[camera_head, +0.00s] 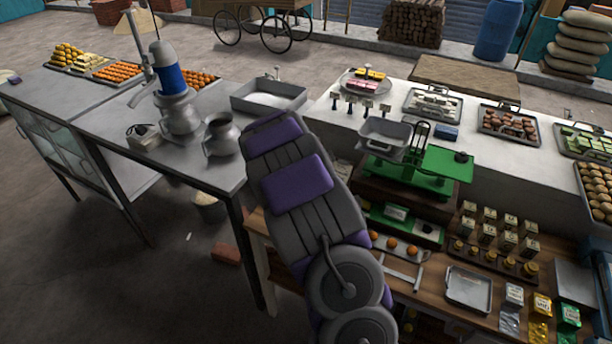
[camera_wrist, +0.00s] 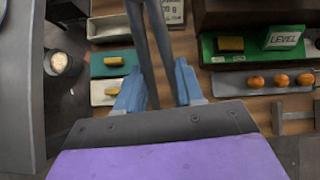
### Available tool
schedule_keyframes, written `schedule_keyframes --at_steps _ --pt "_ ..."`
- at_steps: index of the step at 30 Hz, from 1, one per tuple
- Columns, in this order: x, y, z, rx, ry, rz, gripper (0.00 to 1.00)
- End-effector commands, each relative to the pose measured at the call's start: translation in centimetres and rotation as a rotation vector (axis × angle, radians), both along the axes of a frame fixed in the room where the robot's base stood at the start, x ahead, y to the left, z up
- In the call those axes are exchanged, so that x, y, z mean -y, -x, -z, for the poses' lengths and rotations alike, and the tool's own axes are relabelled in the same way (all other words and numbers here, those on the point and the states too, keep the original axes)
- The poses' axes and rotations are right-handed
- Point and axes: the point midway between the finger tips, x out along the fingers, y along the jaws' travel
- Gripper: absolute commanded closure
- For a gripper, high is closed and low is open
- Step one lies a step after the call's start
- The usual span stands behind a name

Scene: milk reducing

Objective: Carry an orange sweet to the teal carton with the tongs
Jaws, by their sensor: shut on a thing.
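In the wrist view, my gripper (camera_wrist: 158,88) is shut on grey metal tongs (camera_wrist: 150,45), which stretch up past the top edge. Their tips are out of view, so I cannot tell whether they hold anything. The teal carton (camera_wrist: 97,70) lies left of the tongs with a yellow piece in it. Orange sweets (camera_wrist: 281,80) sit in a row on a pale strip at the right. They also show in the head view (camera_head: 391,243), right of my arm. There, my arm hides the gripper, tongs and teal carton.
Pale cartons (camera_wrist: 110,27) lie beyond and nearer than the teal one. The green scale (camera_head: 430,170) and a green board marked LEVEL (camera_wrist: 230,58) stand close by. A metal counter (camera_head: 110,120) is at the left. A tray of orange sweets (camera_head: 118,73) stands at the back left.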

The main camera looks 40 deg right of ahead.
Motion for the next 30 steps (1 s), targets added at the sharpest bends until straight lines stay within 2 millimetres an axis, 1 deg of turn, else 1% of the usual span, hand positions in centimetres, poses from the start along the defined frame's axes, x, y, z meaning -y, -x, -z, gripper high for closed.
schedule_keyframes --at_steps 1,6,9,12,18,22,25,30 --pt "-0.5 -0.1 0.6 0.000 0.003 -0.002 0.90" --pt "-2.0 -0.1 1.8 -0.003 0.018 -0.006 0.90" --pt "-2.5 0.0 2.6 -0.003 0.024 -0.004 0.90" --pt "-2.3 -0.1 3.7 -0.002 0.021 -0.005 0.90" --pt "-0.7 -0.1 6.2 0.000 0.006 -0.003 0.90" --pt "-0.1 -0.1 7.4 -0.001 0.001 -0.003 0.90" --pt "-0.4 -0.1 7.8 -0.001 0.004 -0.003 0.90" --pt "-1.7 -0.1 7.5 -0.002 0.015 -0.004 0.90"
